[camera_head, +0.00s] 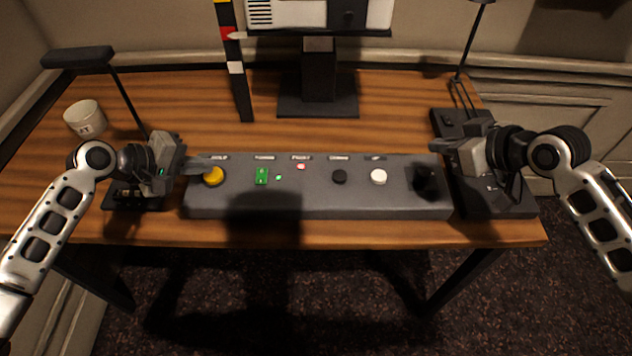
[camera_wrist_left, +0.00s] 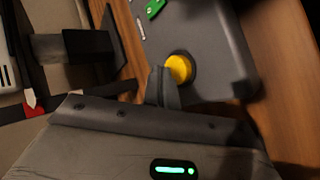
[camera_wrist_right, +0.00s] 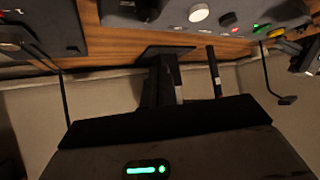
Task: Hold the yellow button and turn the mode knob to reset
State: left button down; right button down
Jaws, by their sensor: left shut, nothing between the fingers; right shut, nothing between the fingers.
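The yellow button (camera_head: 214,176) sits at the left end of the grey control panel (camera_head: 310,205). It also shows in the left wrist view (camera_wrist_left: 179,68). My left gripper (camera_head: 204,162) is shut and empty, its tips just above and behind the button in the head view; contact cannot be told. A dark knob (camera_head: 426,181), probably the mode knob, is at the panel's right end in shadow; its pointer and label are unreadable. The knob also shows in the right wrist view (camera_wrist_right: 146,10). My right gripper (camera_head: 436,146) is shut and empty, near the knob toward the panel's back edge.
Between them are a green switch (camera_head: 261,176), a small red light (camera_head: 300,167), a black knob (camera_head: 339,177) and a white button (camera_head: 378,177). A monitor stand (camera_head: 317,100) and striped post (camera_head: 238,85) stand behind. A mug (camera_head: 85,118) is at left.

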notch_tip(320, 180, up, 2)
jog(key=shift+r, duration=0.1)
pick_arm(q)
jog(key=shift+f, duration=0.1)
dwell(0.3)
jog(key=shift+f, duration=0.4)
jog(key=shift+f, duration=0.5)
pick_arm(e)
jog(key=shift+f, duration=0.35)
dwell(1.2)
jog(key=c, duration=2.1)
grip_release()
jog(key=shift+c, duration=0.2)
